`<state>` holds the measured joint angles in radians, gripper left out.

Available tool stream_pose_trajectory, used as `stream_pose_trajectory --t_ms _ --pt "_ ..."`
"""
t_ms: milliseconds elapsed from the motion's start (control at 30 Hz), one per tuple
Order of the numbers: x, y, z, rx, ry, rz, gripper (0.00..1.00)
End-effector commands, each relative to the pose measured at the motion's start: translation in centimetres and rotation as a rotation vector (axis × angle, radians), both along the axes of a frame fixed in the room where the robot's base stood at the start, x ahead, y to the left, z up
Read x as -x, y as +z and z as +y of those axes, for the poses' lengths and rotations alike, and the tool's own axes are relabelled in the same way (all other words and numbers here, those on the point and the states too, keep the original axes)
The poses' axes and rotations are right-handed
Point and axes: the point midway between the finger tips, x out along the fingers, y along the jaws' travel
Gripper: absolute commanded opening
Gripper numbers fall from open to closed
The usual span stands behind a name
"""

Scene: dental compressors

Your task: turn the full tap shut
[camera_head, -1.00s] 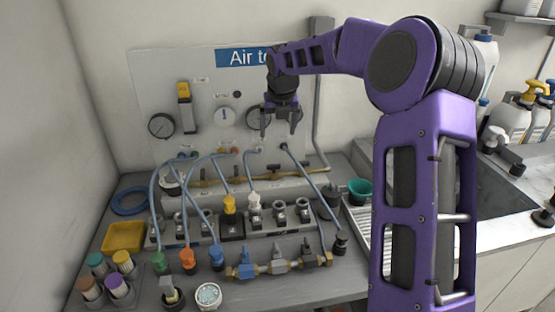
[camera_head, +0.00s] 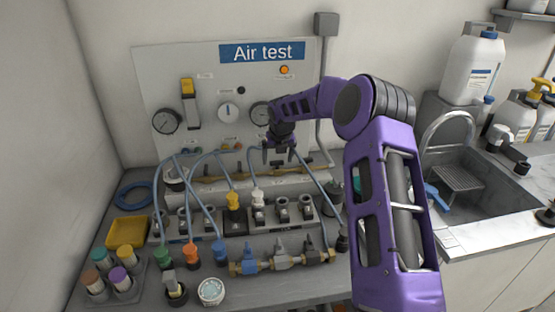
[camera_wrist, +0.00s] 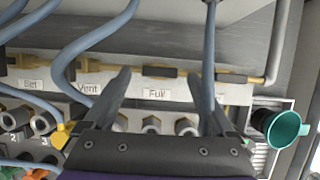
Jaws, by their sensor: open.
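The full tap (camera_wrist: 162,72) shows in the wrist view as a short dark handle on a brass pipe, just above the label "Full" (camera_wrist: 157,93). Its handle appears to lie along the pipe. My gripper (camera_wrist: 158,76) is open, with one finger to each side of the tap in this view and nothing visible between them. I cannot tell any contact. In the head view my gripper (camera_head: 279,157) points down just over the brass pipe (camera_head: 262,174) at the back of the bench; the tap is too small to make out there.
Blue hoses (camera_wrist: 92,42) arch left of my gripper, and another hose (camera_wrist: 208,60) passes close to its right finger. The "Vent" label (camera_wrist: 88,89) is to the left. Sockets and a valve manifold (camera_head: 282,258) stand in front.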

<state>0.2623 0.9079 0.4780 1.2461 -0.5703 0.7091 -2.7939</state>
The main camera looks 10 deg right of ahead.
Motion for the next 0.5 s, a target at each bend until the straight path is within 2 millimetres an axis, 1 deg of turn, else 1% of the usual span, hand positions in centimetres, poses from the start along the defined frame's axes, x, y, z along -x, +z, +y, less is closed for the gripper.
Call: stream_pose_trajectory --t_ms 100,367,433,500 --pt "-0.25 -0.58 0.01 0.0 0.0 0.0 0.9" --pt "-0.31 -0.69 0.0 0.0 0.0 -0.001 0.9" --pt "-0.29 -0.68 0.01 0.0 0.0 -0.001 0.81" --pt "-0.29 -0.68 0.01 0.0 0.0 0.0 0.68"
